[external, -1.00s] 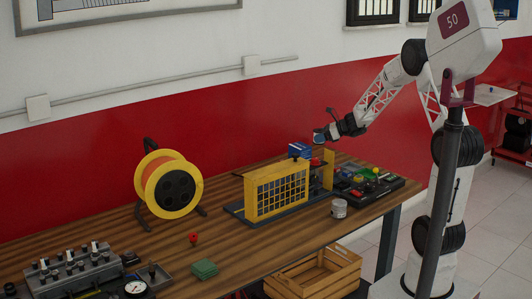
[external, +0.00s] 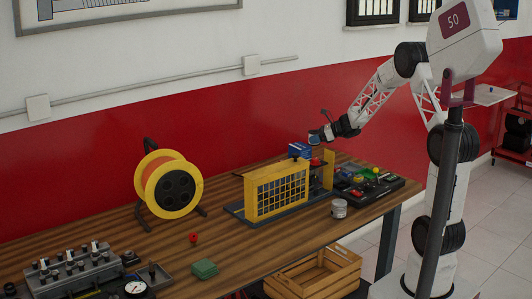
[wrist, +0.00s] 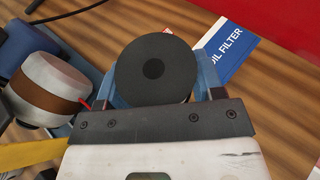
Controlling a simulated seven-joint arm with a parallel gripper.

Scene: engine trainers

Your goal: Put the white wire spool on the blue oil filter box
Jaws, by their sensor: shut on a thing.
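The blue oil filter box (external: 299,150) stands at the back of the bench, behind the yellow-framed trainer. In the wrist view its blue and white lettered face (wrist: 237,50) shows at the upper right, partly hidden by what I hold. My gripper (external: 314,138) is above the bench, just right of and a little above the box in the external view. In the wrist view its blue fingers (wrist: 156,80) are shut on the white wire spool (wrist: 155,65), whose dark round end faces the camera and hides most of its pale side. I see no contact between spool and box.
The yellow mesh-fronted trainer (external: 277,192) stands in front of the box. In the wrist view a white cylinder with a brown band (wrist: 46,90) is close on the left. A dark parts tray (external: 365,188) and small can (external: 339,208) lie to the right.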

